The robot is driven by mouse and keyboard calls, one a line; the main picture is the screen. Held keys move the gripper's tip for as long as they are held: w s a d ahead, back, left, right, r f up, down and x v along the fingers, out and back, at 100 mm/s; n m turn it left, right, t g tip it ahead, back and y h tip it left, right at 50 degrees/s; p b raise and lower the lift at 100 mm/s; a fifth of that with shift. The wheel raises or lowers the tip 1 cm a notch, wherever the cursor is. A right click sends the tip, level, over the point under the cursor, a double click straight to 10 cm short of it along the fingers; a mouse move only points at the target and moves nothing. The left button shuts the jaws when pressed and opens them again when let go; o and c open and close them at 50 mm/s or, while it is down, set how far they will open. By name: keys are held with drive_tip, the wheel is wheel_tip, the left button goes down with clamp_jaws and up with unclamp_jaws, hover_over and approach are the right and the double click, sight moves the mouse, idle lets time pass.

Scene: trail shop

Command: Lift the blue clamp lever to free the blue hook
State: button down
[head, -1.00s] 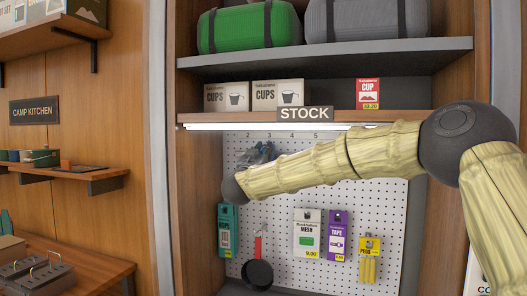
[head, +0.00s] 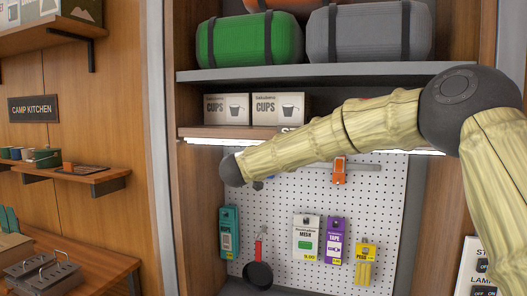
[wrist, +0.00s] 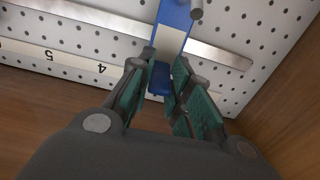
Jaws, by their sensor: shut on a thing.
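In the wrist view my gripper (wrist: 163,75) has its green-padded fingers closed around a blue lever (wrist: 160,80), which hangs between the fingertips. Above it, the blue clamp body (wrist: 176,14) sits across a flat metal rail (wrist: 215,56) on the pegboard. I cannot make out a separate blue hook or tell how far the lever is raised.
An orange clamp (head: 340,168) sits on the rail to the right. Below hang a green pack (head: 228,232), a black pan (head: 257,274), a mesh pack (head: 306,237), a purple tape pack (head: 334,240) and yellow pegs (head: 364,265). A shelf with cup boxes (head: 227,108) is close above.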

drive_tip(key=shift+r, duration=0.15)
drive_tip(key=c, duration=1.3)
unclamp_jaws()
drive_tip(key=shift+s, duration=0.15)
drive_tip(key=v, duration=1.1)
drive_tip(key=shift+s+a+r, duration=0.1)
drive_tip(key=shift+s, duration=0.25)
